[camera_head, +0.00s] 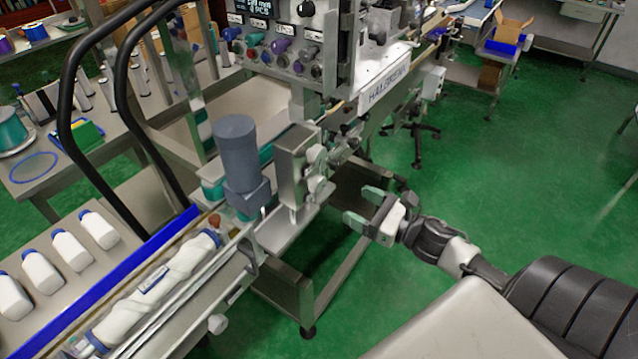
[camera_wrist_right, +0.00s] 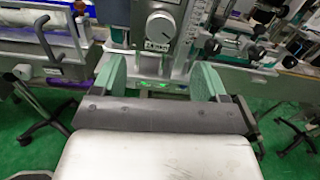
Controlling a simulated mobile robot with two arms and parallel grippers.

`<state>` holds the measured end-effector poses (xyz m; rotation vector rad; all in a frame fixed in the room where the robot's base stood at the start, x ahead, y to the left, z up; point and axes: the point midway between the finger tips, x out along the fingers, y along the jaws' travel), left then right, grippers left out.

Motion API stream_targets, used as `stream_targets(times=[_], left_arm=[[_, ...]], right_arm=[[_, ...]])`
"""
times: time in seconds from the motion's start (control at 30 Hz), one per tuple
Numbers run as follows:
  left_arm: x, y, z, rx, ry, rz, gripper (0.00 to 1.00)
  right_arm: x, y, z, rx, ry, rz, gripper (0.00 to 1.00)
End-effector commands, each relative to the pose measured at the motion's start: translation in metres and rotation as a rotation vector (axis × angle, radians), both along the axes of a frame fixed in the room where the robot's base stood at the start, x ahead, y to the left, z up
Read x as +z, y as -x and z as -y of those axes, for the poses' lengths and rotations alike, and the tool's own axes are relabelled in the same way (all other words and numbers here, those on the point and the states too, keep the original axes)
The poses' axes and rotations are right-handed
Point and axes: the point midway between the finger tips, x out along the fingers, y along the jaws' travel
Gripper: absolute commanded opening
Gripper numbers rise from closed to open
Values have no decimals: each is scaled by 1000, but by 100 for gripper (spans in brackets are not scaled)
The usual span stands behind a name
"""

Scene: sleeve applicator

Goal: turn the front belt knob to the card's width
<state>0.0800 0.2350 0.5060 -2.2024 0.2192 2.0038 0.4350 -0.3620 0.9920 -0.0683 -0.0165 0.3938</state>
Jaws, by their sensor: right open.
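A round pale knob with a pointer mark (camera_wrist_right: 160,23) sits on the front of an upright metal housing in the right wrist view. I cannot tell for sure which knob is the front belt knob. No card with a readable width shows. My right gripper (camera_head: 362,208) is open and empty, right of the housing and apart from it. Its green fingers (camera_wrist_right: 163,76) point toward the housing. My left gripper is not in view.
The grey motor (camera_head: 238,155) stands left of the housing. A control panel (camera_head: 285,45) hangs above. Green floor (camera_head: 500,180) is open to the right.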

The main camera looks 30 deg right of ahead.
Motion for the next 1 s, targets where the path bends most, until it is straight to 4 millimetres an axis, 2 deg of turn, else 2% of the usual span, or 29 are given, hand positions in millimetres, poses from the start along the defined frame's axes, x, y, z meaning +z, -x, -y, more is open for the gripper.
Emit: stream_targets(times=[0.3,0.5,0.67,0.93,0.97,1.0], left_arm=[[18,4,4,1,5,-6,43],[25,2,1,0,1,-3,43],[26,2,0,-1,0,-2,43],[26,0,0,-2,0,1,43],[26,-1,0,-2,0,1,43],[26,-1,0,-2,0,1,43]], right_arm=[[4,-53,-21,-2,-3,2,74],[3,-76,-30,-2,-4,1,74],[1,-83,-34,-2,-3,-1,74],[0,-84,-35,-1,-2,-2,74],[0,-84,-35,-1,-2,-2,72],[0,-84,-35,-2,-2,-2,66]])
